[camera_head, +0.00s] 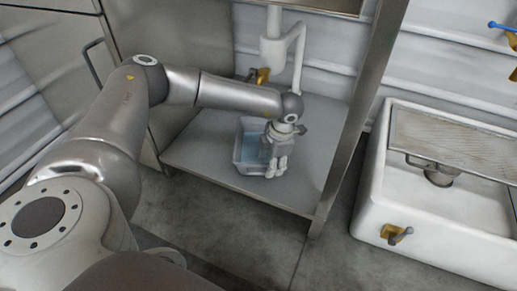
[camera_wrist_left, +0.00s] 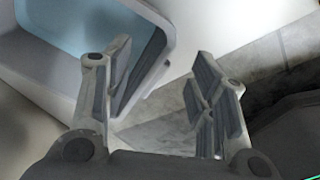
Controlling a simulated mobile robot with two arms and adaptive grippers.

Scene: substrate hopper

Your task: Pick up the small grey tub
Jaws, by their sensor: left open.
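The small grey tub (camera_head: 248,168) stands on the low metal shelf, with a light blue inside. My left gripper (camera_head: 276,168) points down at the tub's right side and hides part of it. In the left wrist view the tub (camera_wrist_left: 48,68) fills the upper left. The left gripper (camera_wrist_left: 162,60) is open there, one finger overlapping the tub and the other to the right of its rim. The tub's near right wall appears between the fingers; I cannot tell whether they touch it. My right gripper is in neither view.
The metal shelf (camera_head: 205,155) has bare room left of the tub. A metal post (camera_head: 350,130) rises at its right edge. A white pipe (camera_head: 272,50) with a brass-coloured valve (camera_head: 262,76) hangs behind. A white basin (camera_head: 375,190) with a grate (camera_head: 450,145) stands at the right.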

